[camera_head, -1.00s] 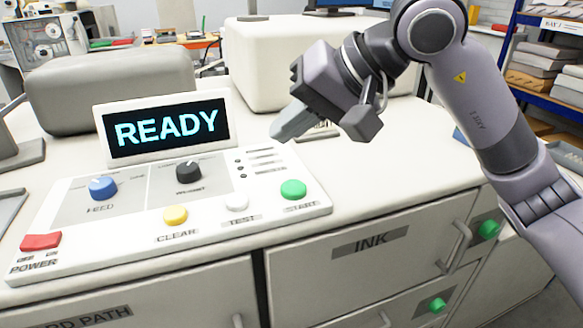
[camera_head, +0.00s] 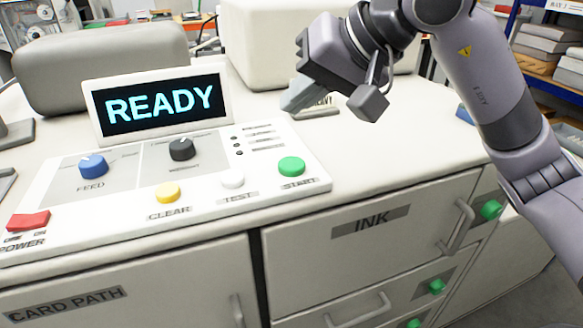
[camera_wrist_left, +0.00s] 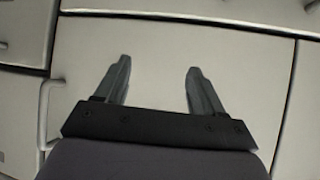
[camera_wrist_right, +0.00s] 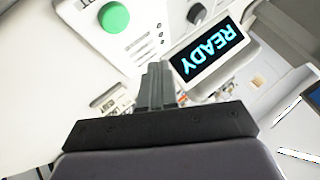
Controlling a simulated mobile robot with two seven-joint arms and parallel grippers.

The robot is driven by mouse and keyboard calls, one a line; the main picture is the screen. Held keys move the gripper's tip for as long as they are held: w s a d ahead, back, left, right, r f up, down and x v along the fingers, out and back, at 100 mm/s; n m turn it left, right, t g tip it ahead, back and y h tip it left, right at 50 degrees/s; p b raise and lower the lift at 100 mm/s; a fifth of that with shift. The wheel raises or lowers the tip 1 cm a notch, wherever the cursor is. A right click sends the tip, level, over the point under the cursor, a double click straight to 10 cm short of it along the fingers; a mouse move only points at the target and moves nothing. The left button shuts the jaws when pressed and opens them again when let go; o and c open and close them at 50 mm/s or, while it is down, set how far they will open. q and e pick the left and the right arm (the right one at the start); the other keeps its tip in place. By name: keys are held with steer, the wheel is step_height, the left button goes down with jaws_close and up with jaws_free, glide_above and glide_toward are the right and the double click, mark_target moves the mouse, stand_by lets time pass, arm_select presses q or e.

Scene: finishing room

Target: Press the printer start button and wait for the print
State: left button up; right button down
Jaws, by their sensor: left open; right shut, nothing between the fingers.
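The green START button (camera_head: 291,166) is at the right end of the white control panel (camera_head: 120,215). It also shows in the right wrist view (camera_wrist_right: 113,16). The display (camera_head: 158,108) behind the panel reads READY. My right gripper (camera_head: 290,106) is shut and empty, above the counter behind the START button and apart from it. Its closed fingers show in the right wrist view (camera_wrist_right: 158,68). My left gripper is out of the head view; in the left wrist view (camera_wrist_left: 158,75) it is open and empty, facing pale cabinet doors.
The panel also bears a red POWER switch (camera_head: 28,221), a yellow CLEAR button (camera_head: 167,192), a white TEST button (camera_head: 232,178), a blue FEED knob (camera_head: 93,166) and a black knob (camera_head: 182,149). The INK drawer (camera_head: 370,240) is below. The counter right of the panel is clear.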

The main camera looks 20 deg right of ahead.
steer(key=b, duration=0.3)
glide_above(298, 164)
step_height(298, 164, down, 5)
steer(key=shift+f, duration=0.2)
steer(key=shift+f+b, duration=0.4)
steer(key=shift+b, duration=0.15)
steer(key=shift+f, duration=0.1)
stand_by(1.1)
steer(key=shift+f+b, duration=0.3)
steer(key=shift+b, duration=0.25)
steer(key=shift+f+b, duration=0.35)
steer(key=shift+b, duration=0.05)
stand_by(0.3)
steer(key=shift+r, duration=0.15)
stand_by(0.3)
steer(key=shift+r+p, duration=0.5)
steer(key=shift+r, duration=0.15)
